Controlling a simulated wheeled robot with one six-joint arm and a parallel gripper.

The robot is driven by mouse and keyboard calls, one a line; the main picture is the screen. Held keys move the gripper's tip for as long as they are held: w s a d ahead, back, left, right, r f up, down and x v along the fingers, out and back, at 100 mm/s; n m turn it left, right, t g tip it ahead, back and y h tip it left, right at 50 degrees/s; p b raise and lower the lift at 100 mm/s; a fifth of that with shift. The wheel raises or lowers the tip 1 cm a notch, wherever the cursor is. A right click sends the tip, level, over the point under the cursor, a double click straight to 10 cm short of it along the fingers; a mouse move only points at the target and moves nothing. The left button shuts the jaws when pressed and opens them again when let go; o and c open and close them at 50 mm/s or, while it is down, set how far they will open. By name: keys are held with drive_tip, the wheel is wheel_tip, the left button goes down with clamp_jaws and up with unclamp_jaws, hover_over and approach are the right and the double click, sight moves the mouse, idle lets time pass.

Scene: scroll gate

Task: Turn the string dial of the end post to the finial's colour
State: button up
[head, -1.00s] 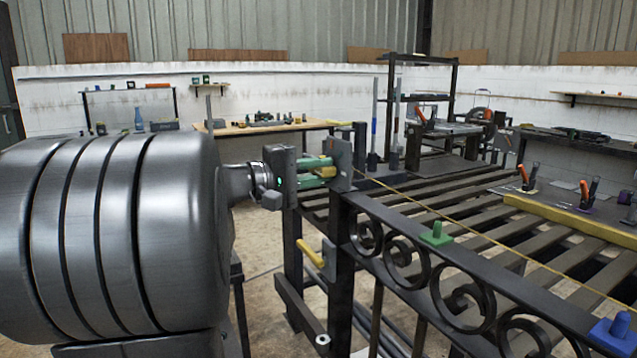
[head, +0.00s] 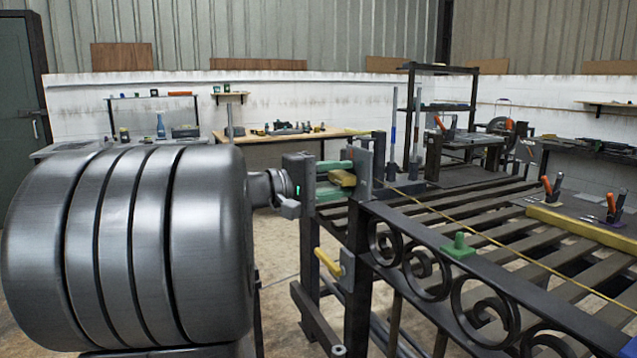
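My gripper (head: 336,181) reaches in from the left at the end post (head: 359,270). A thin yellow string (head: 440,211) runs from there to the lower right. A green peg (head: 459,246) stands on the gate's top rail; I cannot tell whether it is the finial. Any dial colour marks are hidden or too small to read.
A yellow lever (head: 328,263) sticks out from the post below my gripper. The dark scroll gate (head: 440,290) fills the lower right, with a slatted bench (head: 470,205) behind it. Workbenches line the back wall. Some bare floor shows left of the post.

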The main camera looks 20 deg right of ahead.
drive_tip(key=s+a, duration=0.1)
drive_tip(key=a, duration=1.2)
drive_tip(key=shift+a+p, duration=0.3)
drive_tip(key=shift+d, duration=0.15)
drive_tip(key=d, duration=0.9)
drive_tip(key=w+d, duration=0.1)
drive_tip(key=d, duration=0.3)
drive_tip(key=shift+d+b, duration=0.3)
drive_tip(key=shift+a, duration=0.15)
drive_tip(key=s+a, duration=0.1)
drive_tip(key=a, duration=1.3)
drive_tip(key=d, duration=0.9)
drive_tip(key=w+d, duration=0.1)
drive_tip(key=d, duration=0.4)
drive_tip(key=shift+d, duration=0.1)
drive_tip(key=shift+r+p, duration=0.3)
drive_tip(key=shift+p, duration=0.35)
drive_tip(key=shift+n+p, duration=0.4)
drive_tip(key=n+p, duration=0.4)
drive_tip(key=p, duration=0.6)
drive_tip(key=shift+r+n, duration=0.15)
drive_tip(key=shift+n, duration=0.25)
